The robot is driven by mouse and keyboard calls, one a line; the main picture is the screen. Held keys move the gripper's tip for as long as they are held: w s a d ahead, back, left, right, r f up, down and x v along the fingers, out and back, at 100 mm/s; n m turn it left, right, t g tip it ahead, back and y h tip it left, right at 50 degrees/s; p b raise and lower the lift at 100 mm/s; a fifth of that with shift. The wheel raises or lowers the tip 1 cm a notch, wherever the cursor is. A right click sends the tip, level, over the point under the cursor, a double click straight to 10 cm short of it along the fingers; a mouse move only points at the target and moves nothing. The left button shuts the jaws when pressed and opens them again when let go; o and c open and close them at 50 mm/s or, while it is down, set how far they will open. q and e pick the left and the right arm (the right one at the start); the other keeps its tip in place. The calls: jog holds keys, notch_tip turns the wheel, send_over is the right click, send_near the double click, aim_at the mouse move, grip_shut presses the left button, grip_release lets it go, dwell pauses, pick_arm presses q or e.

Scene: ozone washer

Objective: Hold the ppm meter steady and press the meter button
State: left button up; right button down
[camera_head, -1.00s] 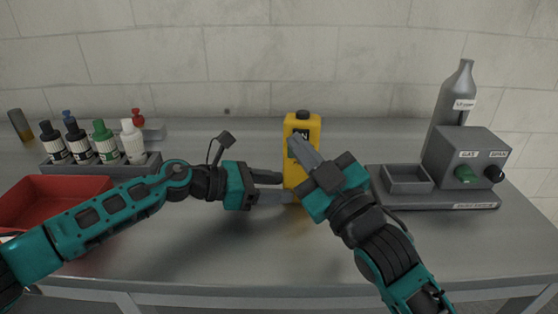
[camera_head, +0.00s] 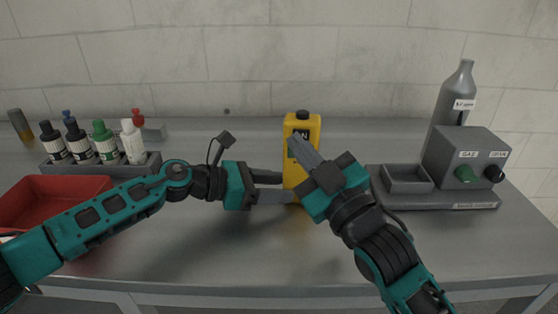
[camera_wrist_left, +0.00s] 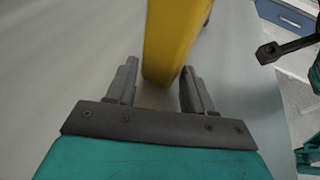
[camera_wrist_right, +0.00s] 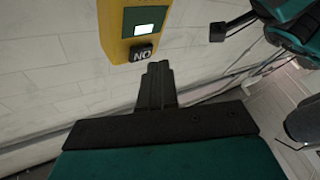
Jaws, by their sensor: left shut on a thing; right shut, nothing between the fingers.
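The ppm meter (camera_head: 300,178) is a yellow upright box with a black knob on top, standing on the bench. My left gripper (camera_head: 284,188) is shut on the meter's lower part, with one finger on each side in the left wrist view (camera_wrist_left: 160,68). My right gripper (camera_head: 293,140) is shut and empty, its fingertips in front of the meter's face. In the right wrist view, a lit screen (camera_wrist_right: 144,29) and the black ON button (camera_wrist_right: 142,53) show. The right fingertips (camera_wrist_right: 158,66) are close beside the button; I cannot tell whether they touch it.
A red tray (camera_head: 62,185) and a rack (camera_head: 105,165) of several dropper bottles stand at the left. At the right are a grey control box (camera_head: 466,150) with knobs, a grey bottle (camera_head: 457,95) and a small open tray (camera_head: 407,180). The bench front is clear.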

jog(key=shift+w, duration=0.15)
jog(key=shift+w+d, duration=0.1)
jog(key=shift+w, duration=0.3)
dwell(0.4)
jog(key=shift+s, duration=0.55)
jog(key=s+a, duration=0.1)
jog(key=s, duration=0.5)
jog(key=shift+a, duration=0.2)
pick_arm(q)
jog(key=o, duration=0.9)
